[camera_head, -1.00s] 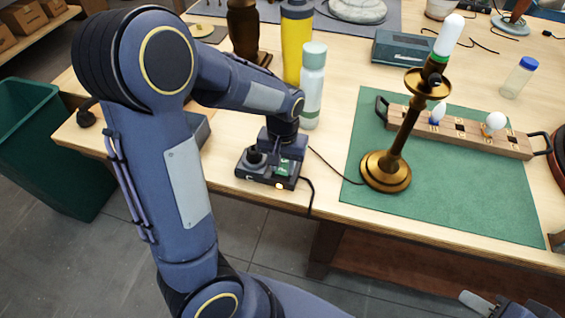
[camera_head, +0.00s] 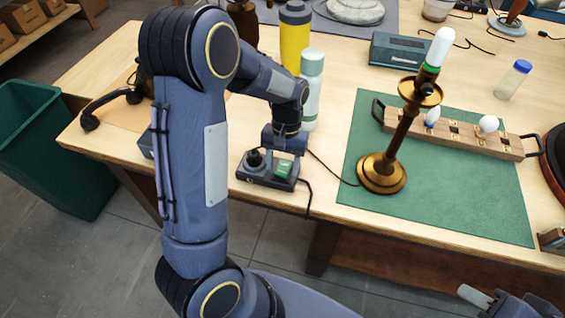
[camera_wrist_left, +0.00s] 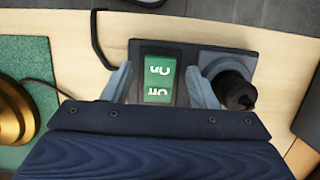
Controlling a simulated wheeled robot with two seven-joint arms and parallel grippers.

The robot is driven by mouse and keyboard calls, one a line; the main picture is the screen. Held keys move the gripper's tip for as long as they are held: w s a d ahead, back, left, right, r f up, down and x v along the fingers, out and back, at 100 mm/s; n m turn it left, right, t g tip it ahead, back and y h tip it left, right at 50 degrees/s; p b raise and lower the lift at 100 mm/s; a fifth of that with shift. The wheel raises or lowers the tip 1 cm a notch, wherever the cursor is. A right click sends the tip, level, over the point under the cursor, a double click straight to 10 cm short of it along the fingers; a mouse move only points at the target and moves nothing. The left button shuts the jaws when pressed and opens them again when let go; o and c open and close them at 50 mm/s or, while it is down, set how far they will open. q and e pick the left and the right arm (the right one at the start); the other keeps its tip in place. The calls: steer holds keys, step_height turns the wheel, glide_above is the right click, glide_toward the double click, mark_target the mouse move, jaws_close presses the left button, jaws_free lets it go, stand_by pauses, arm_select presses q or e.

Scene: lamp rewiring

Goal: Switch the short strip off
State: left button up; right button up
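The short strip (camera_head: 262,183) is a dark block near the front edge of the table. It has a green rocker switch (camera_head: 283,169) and a round socket with a black plug (camera_head: 254,158) in it. No lit lamp shows on its front now. My left gripper (camera_head: 285,155) points down over the switch end. In the left wrist view, its open fingers (camera_wrist_left: 158,88) stand on either side of the green switch (camera_wrist_left: 157,78), marked On and Off, with nothing between them. I cannot tell whether they touch the strip. My right gripper (camera_head: 490,300) is only partly in view at the bottom right.
A brass lamp (camera_head: 382,172) stands right of the strip on a green mat (camera_head: 440,205). A pale bottle (camera_head: 312,85) and a yellow bottle (camera_head: 294,40) stand behind my left gripper. A cord runs from strip to lamp.

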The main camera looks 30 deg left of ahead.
mark_target(284, 165)
arm_select(q)
steer(key=v, duration=0.7)
steer(key=shift+r, duration=0.35)
steer(key=shift+r, duration=0.1)
steer(key=s+d+r+t+h, duration=0.1)
steer(key=s+d+r+t, duration=0.1)
steer(key=s, duration=0.7)
steer(key=s+d+r+m+t+h, duration=0.1)
steer(key=s+r+t, duration=0.3)
steer(key=s, duration=0.6)
steer(key=d+t+h, duration=0.1)
steer(key=t, duration=0.1)
steer(key=shift+d+t, duration=0.3)
